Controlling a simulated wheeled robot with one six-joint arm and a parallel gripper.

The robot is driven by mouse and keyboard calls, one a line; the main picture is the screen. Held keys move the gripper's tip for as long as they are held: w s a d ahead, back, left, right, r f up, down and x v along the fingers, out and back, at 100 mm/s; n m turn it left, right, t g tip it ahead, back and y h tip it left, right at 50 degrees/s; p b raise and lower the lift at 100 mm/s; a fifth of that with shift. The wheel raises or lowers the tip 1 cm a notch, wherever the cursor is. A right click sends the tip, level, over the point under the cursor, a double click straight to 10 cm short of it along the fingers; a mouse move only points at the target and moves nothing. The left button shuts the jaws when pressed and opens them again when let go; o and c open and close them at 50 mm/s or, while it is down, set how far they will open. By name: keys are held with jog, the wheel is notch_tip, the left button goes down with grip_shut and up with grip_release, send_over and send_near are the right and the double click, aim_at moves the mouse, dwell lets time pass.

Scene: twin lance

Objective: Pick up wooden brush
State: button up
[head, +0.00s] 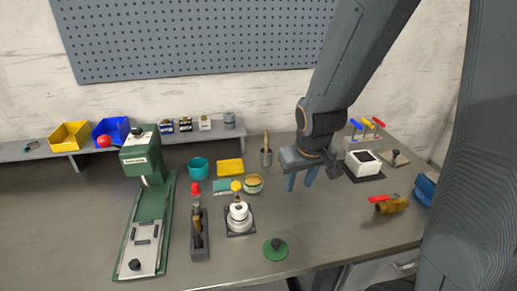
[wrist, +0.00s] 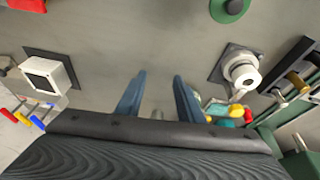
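A slim wooden handle (head: 266,140), which looks like the wooden brush, stands upright in a small grey metal cup (head: 266,158) near the back of the bench. Its lower end is hidden in the cup. My gripper (head: 300,182) is open, fingers pointing down, to the right of the cup and nearer the front. In the wrist view my gripper (wrist: 158,85) shows two blue fingers apart with bare bench between their tips. A small grey round thing shows low between the fingers there; I cannot tell if it is the cup.
A white box (head: 362,163) on a dark base and colored-handled tools (head: 368,124) stand right of my gripper. A yellow sponge-like block (head: 230,167), a round tin (head: 253,184) and a white spool (head: 239,214) lie left. A green disc (head: 275,249) is in front. Bench below my gripper is clear.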

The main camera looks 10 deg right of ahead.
aim_at(267, 141)
jog(key=w+f+n+t+y+b, duration=0.1)
jog(key=w+n+t+y, duration=0.2)
jog(key=w, duration=0.5)
jog(key=w+n+t+y, duration=0.2)
jog(key=w+y, duration=0.3)
jog(key=w, duration=0.3)
jog(key=w+f+n+t+y+b, duration=0.1)
jog(key=w+n+t+y, duration=0.2)
jog(key=w+y, duration=0.2)
jog(key=shift+w+a+f+n+t+b, duration=0.1)
jog(key=shift+w+f+n+t+b, duration=0.1)
jog(key=shift+w, duration=0.55)
jog(key=shift+w+a+f+n+t+b, duration=0.1)
jog(key=shift+w+t, duration=0.1)
jog(key=shift+w, duration=0.5)
jog(key=p+x, duration=0.3)
jog(key=x, duration=0.4)
jog(key=shift+w, duration=0.5)
grip_shut()
